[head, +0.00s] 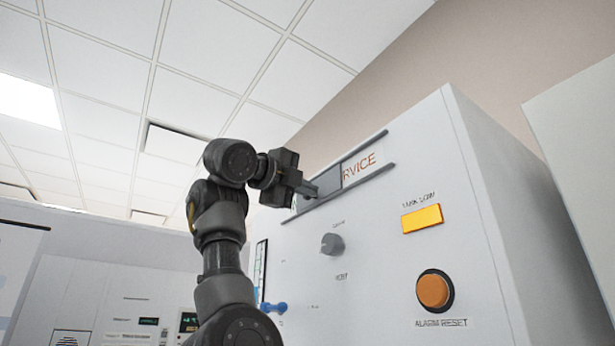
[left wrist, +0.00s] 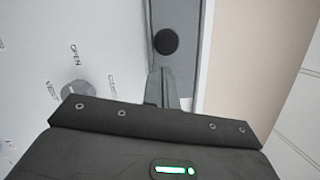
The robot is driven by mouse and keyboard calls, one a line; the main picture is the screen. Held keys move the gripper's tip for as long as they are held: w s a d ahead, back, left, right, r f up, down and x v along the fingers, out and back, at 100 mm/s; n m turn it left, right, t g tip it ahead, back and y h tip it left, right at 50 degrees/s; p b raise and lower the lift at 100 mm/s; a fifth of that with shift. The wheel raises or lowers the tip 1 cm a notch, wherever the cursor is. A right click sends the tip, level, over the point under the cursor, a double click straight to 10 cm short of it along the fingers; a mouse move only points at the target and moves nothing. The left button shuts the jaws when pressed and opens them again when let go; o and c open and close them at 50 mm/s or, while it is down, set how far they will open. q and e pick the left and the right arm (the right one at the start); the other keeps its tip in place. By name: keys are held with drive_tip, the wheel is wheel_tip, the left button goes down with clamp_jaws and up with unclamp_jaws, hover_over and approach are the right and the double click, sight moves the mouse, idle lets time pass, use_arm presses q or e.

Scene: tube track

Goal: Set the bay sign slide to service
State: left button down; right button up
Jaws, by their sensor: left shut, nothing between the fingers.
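The bay sign slide (left wrist: 182,22) is a grey panel between two dark rails on the front of a white cabinet. In the left wrist view a black round knob (left wrist: 166,41) stands on it. In the head view orange letters "RVICE" (head: 359,167) show right of the panel; the start of the word is hidden. My left gripper (head: 316,189) is shut and empty, its fingertips at the panel's left part, hiding the knob there. In the left wrist view the fingertips (left wrist: 160,72) lie just below the knob; I cannot tell whether they touch the slide. My right gripper is not in view.
Below the sign on the cabinet (head: 385,270) are a grey rotary knob (head: 332,243), a lit yellow lamp (head: 422,218), an orange alarm reset button (head: 433,291) and a blue fitting (head: 273,307). Another pale cabinet (head: 580,150) stands at the right. The space above the left arm is free.

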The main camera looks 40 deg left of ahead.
sight(305, 204)
use_arm(q)
drive_tip(key=shift+w+a, duration=0.15)
drive_tip(key=shift+a, duration=0.25)
drive_tip(key=shift+w+d, duration=0.1)
drive_tip(key=shift+d, duration=0.1)
drive_tip(key=a, duration=0.2)
drive_tip(key=w+a+p, duration=0.1)
drive_tip(key=a, duration=0.2)
drive_tip(key=w+a+p, duration=0.1)
drive_tip(key=a, duration=0.1)
drive_tip(key=shift+a+r, duration=0.1)
drive_tip(key=shift+a, duration=0.05)
drive_tip(key=shift+s+d, duration=0.15)
drive_tip(key=shift+d, duration=0.15)
drive_tip(key=shift+a, duration=0.1)
